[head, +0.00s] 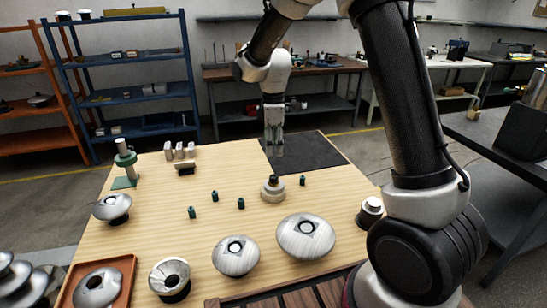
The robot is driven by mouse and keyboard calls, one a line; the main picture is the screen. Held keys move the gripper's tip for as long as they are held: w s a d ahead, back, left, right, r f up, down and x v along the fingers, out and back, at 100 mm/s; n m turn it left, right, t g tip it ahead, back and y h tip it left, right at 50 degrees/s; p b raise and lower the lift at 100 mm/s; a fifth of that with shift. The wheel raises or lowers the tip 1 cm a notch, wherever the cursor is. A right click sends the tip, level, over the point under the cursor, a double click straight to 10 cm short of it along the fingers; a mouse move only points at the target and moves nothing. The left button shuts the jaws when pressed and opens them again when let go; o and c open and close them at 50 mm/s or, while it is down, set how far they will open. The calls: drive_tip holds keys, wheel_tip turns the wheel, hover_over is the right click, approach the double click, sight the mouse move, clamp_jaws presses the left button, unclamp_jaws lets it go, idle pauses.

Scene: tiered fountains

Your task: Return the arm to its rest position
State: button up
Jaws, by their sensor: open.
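My arm rises at the right of the head view and bends over toward the back of the wooden table (150,222). My gripper (275,150) points down above the near left part of a dark mat (312,152) at the table's back edge. It is open, and I see nothing held in it. The fingertips are small and pale in this view, so their exact height above the mat is hard to tell.
Silver bowls (306,237) (236,256) stand along the front. A round grey-and-black part (272,188) and small green pegs (241,203) sit mid-table. A green stand (125,165) is at the left. An orange tray (122,274) holds another bowl.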

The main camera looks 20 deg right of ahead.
drive_tip(key=shift+r, duration=0.35)
